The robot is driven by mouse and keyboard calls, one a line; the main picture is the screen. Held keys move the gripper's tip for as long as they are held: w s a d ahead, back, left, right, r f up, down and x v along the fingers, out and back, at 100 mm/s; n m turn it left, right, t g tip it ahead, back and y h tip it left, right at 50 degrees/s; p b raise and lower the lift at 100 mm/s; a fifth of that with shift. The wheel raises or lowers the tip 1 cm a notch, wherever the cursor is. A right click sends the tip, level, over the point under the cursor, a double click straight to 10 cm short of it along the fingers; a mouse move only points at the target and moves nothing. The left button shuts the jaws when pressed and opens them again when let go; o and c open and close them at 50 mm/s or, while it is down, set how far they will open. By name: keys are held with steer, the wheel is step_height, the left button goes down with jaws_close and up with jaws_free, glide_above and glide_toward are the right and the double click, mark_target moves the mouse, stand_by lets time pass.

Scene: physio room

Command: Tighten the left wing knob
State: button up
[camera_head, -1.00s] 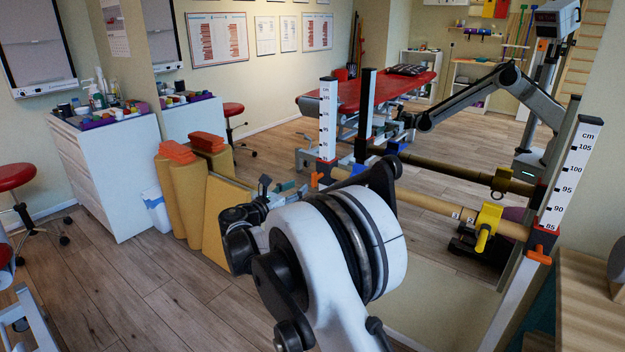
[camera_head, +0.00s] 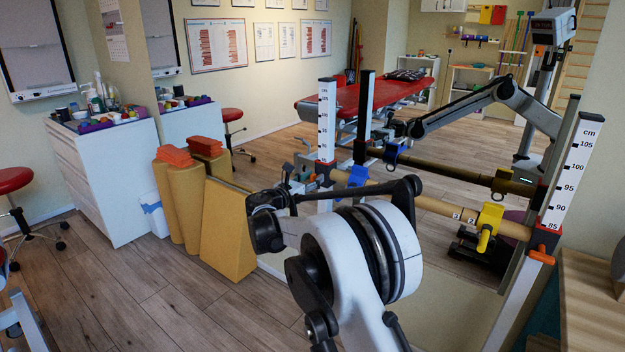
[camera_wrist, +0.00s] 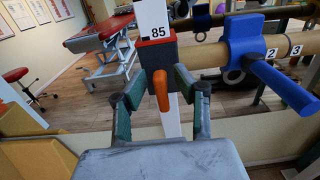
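The left wing knob (camera_wrist: 161,90) is orange and hangs nearly upright from the red-and-grey clamp (camera_wrist: 156,54) under the "85" scale in the wrist view. My gripper (camera_wrist: 160,82) is open, one finger on each side of the knob, with gaps showing on both sides. It holds nothing; I cannot tell how deep the knob lies between the fingertips. In the head view my gripper (camera_head: 297,180) is near the left scale post (camera_head: 326,125), and the left knob is not clear there. The right wing knob (camera_head: 541,256) is orange, on the right post.
A wooden bar (camera_head: 425,202) runs between the posts, carrying a blue clamp (camera_head: 357,177) close right of the left knob and a yellow clamp (camera_head: 488,226). The blue handle (camera_wrist: 283,86) juts forward in the wrist view. Yellow foam blocks (camera_head: 229,230) stand to the left.

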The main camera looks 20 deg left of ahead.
jaws_close()
steer(key=shift+m, duration=0.3)
steer(key=m, duration=0.3)
steer(key=shift+s+d, duration=0.1)
steer(key=shift+d, duration=0.15)
steer(key=m, duration=0.4)
steer(key=f+m, duration=0.1)
steer(key=m, duration=0.4)
steer(key=m+p, duration=0.1)
steer(key=m, duration=0.4)
steer(key=shift+s+d+f, duration=0.15)
steer(key=shift+d+f, duration=0.05)
steer(key=shift+d, duration=0.2)
